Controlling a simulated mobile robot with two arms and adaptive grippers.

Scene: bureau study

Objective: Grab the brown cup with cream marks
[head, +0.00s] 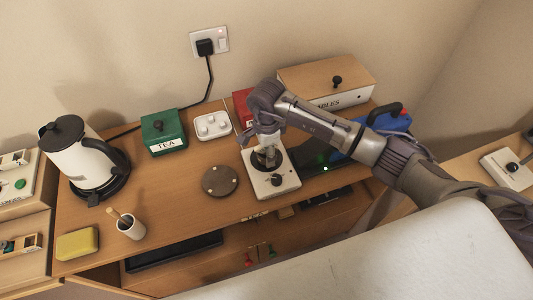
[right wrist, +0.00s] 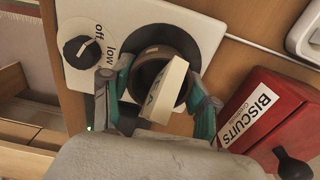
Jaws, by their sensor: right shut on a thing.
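The brown cup (right wrist: 148,72) shows between my right fingers in the right wrist view, with a broad cream part across it. It is over the dark round plate of the white hot plate (right wrist: 207,35); I cannot tell whether it touches the plate. My right gripper (right wrist: 160,100) is shut on the cup, with a teal-padded finger on each side. In the head view my right gripper (head: 266,148) points down over the hot plate (head: 283,187) and mostly hides the cup. My left gripper is not in view.
A red biscuits box (right wrist: 275,115) stands close to my right gripper. A green tea box (head: 163,132), a white tray (head: 211,126), a round brown mat (head: 220,181) and a kettle (head: 85,160) stand to the left. A wooden-lidded box (head: 325,80) is behind my arm.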

